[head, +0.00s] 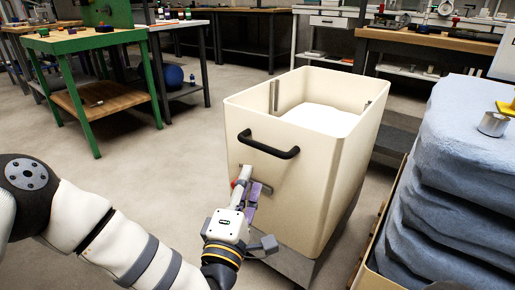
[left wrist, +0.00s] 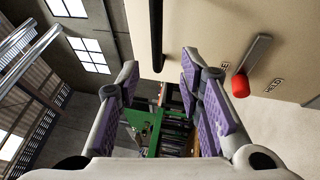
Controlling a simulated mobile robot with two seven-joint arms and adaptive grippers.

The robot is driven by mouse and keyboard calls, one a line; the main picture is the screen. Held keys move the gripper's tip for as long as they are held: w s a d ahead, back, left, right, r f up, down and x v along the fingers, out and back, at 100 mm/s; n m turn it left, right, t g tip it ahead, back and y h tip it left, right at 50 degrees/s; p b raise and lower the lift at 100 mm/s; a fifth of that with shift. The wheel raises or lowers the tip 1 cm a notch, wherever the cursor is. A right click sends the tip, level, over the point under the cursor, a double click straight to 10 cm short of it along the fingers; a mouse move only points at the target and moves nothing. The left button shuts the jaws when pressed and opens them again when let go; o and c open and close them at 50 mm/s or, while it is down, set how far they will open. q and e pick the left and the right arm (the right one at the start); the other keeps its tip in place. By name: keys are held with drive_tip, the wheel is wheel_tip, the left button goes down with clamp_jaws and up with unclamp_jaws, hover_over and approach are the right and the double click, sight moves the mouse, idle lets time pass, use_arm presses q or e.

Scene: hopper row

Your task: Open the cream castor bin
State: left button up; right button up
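The cream castor bin (head: 285,190) stands in the middle of the head view, its top open with a pale white surface inside. A black bar handle (head: 268,146) crosses its upper front; it also shows in the left wrist view (left wrist: 156,35). Below it is a grey lever (left wrist: 257,55) with a red tip (left wrist: 240,85), partly hidden by my gripper in the head view. My left gripper (head: 248,193) is at the bin's front, close to the lever. Its purple-padded fingers are apart with nothing between them (left wrist: 160,72); the lever lies outside them. My right gripper is not in view.
Blue stacked sacks (head: 465,160) in a cream-edged container stand close at the right, with a metal cylinder (head: 493,124) on top. A green workbench (head: 85,42) stands at the left. Clear floor (head: 185,150) lies left of the bin.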

sight(260, 149)
use_arm(q)
drive_tip(key=b+x, duration=0.1)
drive_tip(key=x, duration=0.2)
drive_tip(key=b+x, duration=0.1)
drive_tip(key=x, duration=0.3)
drive_tip(key=b+x, duration=0.1)
drive_tip(key=x, duration=0.2)
drive_tip(key=shift+w+d+r, duration=0.25)
drive_tip(key=shift+w+r, duration=0.05)
drive_tip(key=shift+r, duration=0.05)
drive_tip(key=shift+w+r, duration=0.1)
drive_tip(key=shift+w, duration=0.15)
clamp_jaws()
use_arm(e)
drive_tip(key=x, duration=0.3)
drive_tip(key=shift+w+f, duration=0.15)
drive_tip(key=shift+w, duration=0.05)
